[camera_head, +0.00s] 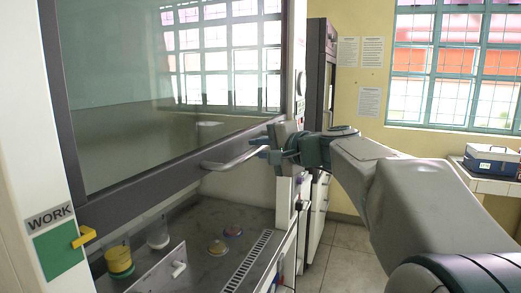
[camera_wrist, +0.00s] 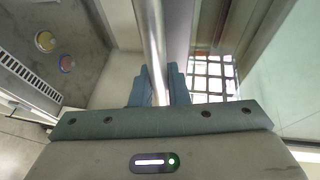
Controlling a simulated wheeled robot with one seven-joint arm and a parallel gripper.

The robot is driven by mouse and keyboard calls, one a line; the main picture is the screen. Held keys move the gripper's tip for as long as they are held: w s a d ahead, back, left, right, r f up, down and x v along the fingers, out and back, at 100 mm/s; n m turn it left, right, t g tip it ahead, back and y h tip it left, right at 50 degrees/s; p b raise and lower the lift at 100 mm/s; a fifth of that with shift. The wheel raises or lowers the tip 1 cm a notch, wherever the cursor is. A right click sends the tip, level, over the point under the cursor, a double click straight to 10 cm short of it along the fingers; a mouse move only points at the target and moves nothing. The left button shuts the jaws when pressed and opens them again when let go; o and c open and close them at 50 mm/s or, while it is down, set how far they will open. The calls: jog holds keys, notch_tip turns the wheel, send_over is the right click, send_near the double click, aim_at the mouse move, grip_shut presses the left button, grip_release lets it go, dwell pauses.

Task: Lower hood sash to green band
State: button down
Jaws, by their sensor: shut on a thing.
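The hood sash (camera_head: 165,75) is a large glass pane in a dark frame, with its lower edge above the work surface in the head view. A silver bar handle (camera_head: 240,157) runs along the sash's lower rail. My gripper (camera_head: 272,152) is shut on the right part of this handle. In the wrist view the handle (camera_wrist: 152,40) passes between the two fingers of my gripper (camera_wrist: 158,85). The green band (camera_head: 58,247) lies below the WORK label on the left post. A yellow pointer (camera_head: 84,237) sits at the band's upper right part.
A vent grille (camera_head: 247,262) lines the front edge. A blue case (camera_head: 491,159) rests on a side table at right.

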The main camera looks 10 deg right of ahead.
jog(key=c, duration=1.4)
grip_release()
jog(key=shift+s, duration=0.1)
jog(key=b+v, duration=0.2)
jog(key=v, duration=1.1)
jog(key=shift+s+d+r, duration=0.2)
jog(key=shift+s+d, duration=0.1)
jog(key=s+a+f+n+g+h, duration=0.2)
jog(key=s+f, duration=0.3)
jog(key=f, duration=0.6)
jog(key=s+a+f+n+g+h+p, duration=0.1)
jog(key=s+a+f+n+g+h, duration=0.2)
jog(key=f, duration=0.8)
jog(key=s+a+f+n+g+h+p, duration=0.1)
jog(key=s+f+n+g, duration=0.4)
jog(key=f, duration=0.6)
jog(key=s+a+g+h, duration=0.1)
jog(key=s+h, duration=0.1)
jog(key=shift+s+a+f+n, duration=0.15)
jog(key=shift+s+f+n, duration=0.15)
jog(key=shift+s+n, duration=0.1)
